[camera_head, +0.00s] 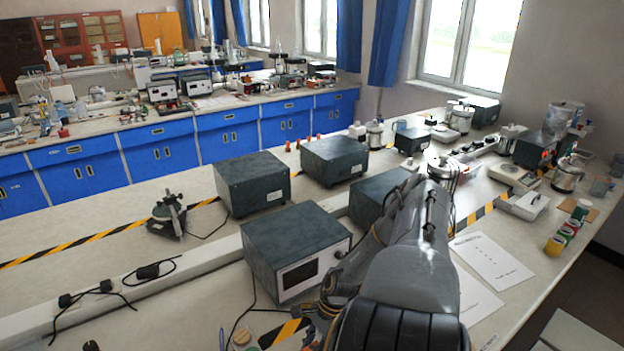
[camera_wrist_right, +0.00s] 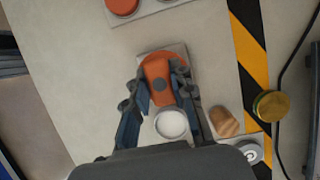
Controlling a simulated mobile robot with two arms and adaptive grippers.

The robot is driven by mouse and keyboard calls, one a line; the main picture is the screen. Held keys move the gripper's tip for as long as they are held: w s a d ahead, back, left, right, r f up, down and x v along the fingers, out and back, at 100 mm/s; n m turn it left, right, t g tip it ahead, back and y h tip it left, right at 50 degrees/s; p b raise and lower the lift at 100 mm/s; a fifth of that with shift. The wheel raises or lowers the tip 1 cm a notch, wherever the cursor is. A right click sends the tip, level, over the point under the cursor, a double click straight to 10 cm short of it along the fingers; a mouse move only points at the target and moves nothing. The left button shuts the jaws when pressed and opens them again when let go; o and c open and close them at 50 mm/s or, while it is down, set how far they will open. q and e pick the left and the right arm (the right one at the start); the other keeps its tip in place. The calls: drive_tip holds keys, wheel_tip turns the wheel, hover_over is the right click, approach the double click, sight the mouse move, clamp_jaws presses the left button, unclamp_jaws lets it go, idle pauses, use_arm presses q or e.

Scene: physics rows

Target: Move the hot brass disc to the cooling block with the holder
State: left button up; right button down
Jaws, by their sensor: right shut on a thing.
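In the right wrist view, my right gripper (camera_wrist_right: 160,84) is shut on an orange piece with a grey round spot (camera_wrist_right: 158,70), which looks like the holder. This piece lies over a pale square plate (camera_wrist_right: 180,48). A pale silvery round thing (camera_wrist_right: 171,123) shows between the fingers, nearer my wrist. A yellow-brown round thing (camera_wrist_right: 270,106), perhaps the brass disc, sits right of the fingers, at the striped tape. I cannot tell for sure which thing is the hot disc or the cooling block. In the head view my right arm hides most of this spot. My left gripper is not in view.
A brown cork-like piece (camera_wrist_right: 224,121) and a grey block with a white round face (camera_wrist_right: 250,150) lie close right of the fingers. Another orange round thing (camera_wrist_right: 122,5) is at the top. A dark instrument box (camera_head: 295,250) stands left of my arm.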

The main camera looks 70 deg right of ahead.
drive_tip(key=shift+r+p, duration=0.85)
drive_tip(key=shift+r, duration=1.8)
